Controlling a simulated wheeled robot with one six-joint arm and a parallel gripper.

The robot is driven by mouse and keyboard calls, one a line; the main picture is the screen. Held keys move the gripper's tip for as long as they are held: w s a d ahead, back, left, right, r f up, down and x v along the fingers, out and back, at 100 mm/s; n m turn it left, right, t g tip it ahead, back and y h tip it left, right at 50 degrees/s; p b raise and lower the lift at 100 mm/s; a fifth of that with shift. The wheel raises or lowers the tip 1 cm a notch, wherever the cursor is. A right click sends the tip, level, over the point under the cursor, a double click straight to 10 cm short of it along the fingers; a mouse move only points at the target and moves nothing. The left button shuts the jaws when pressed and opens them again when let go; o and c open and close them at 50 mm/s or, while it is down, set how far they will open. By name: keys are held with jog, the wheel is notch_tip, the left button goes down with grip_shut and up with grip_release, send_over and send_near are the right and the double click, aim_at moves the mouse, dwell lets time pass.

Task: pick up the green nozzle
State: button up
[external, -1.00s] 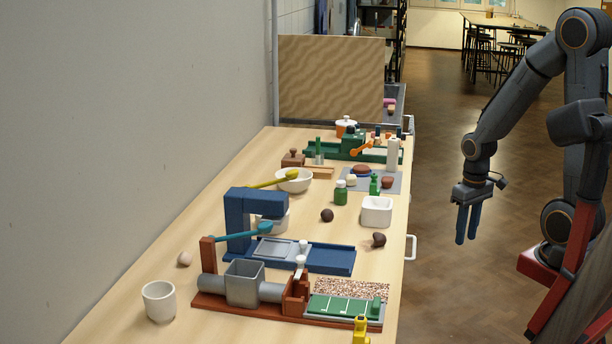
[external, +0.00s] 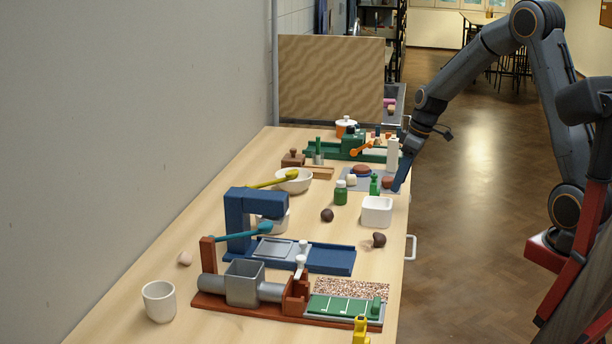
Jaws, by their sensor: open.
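A small green piece with a narrow top, which looks like the green nozzle (external: 374,185), stands upright on the table at the front edge of a grey mat (external: 353,185). My gripper (external: 399,184) has its blue fingers pointing down at the table's right edge, just right of the nozzle and apart from it. The fingers overlap in this view, with nothing seen between them. The gripper is open and empty.
A white bottle (external: 392,154) stands behind. Brown and pale lumps lie on the mat. A white bowl (external: 294,181) is farther left.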

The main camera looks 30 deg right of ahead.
notch_tip(320, 180, up, 2)
jog(key=n, duration=0.2)
send_over(374, 182)
jog(key=s+d, duration=0.2)
jog(key=p, duration=0.1)
jog(key=shift+t+y, duration=0.4)
jog(key=shift+y, duration=0.1)
jog(key=shift+w+d+p+x, duration=0.15)
jog(key=shift+p+x, duration=0.55)
jog(key=shift+x, duration=1.2)
jog(key=shift+w+d+p+x, duration=0.15)
jog(key=shift+p+x, duration=0.5)
jog(key=shift+x, duration=1.2)
jog(key=c, duration=1.2)
jog(key=shift+o, duration=0.2)
